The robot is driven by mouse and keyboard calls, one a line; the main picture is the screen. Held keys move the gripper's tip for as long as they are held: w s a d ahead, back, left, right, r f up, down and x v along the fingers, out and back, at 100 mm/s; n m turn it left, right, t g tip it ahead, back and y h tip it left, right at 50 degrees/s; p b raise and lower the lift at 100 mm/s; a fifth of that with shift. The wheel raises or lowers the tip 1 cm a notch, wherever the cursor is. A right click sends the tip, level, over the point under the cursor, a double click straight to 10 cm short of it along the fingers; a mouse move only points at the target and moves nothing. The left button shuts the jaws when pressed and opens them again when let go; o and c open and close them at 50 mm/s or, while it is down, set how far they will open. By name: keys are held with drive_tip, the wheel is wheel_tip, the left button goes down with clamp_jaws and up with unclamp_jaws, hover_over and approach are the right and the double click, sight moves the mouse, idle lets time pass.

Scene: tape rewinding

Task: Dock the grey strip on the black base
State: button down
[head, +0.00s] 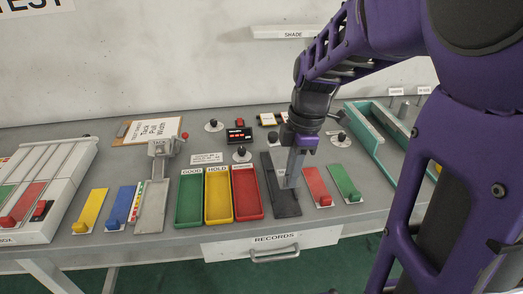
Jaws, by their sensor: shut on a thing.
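The black base (272,192) is a long dark slab lying on the bench, just right of the red tray. My gripper (287,184) points down over the middle of the base. It is shut on a small grey piece (281,178), which looks like the grey strip. My fingers and wrist hide much of the strip. I cannot tell whether the strip touches the base or hangs just above it.
Green, yellow and red trays (217,223) stand left of the base. Red (317,182) and green (344,179) knobbed plates lie close on its right. A teal trough (371,138) is farther right. The records drawer (272,246) is below the front edge.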

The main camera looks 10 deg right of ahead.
wheel_tip(320, 180, down, 8)
drive_tip(key=shift+f+b, duration=0.2)
drive_tip(key=shift+b, duration=0.55)
drive_tip(key=shift+f, duration=0.1)
drive_tip(key=c, duration=0.8)
unclamp_jaws()
drive_tip(key=r, duration=0.4)
drive_tip(key=d+r+p, duration=0.1)
drive_tip(key=r, duration=0.3)
drive_tip(key=r+p, duration=0.1)
drive_tip(key=r, duration=0.3)
drive_tip(key=shift+d+r, duration=0.1)
drive_tip(key=shift+d, duration=0.15)
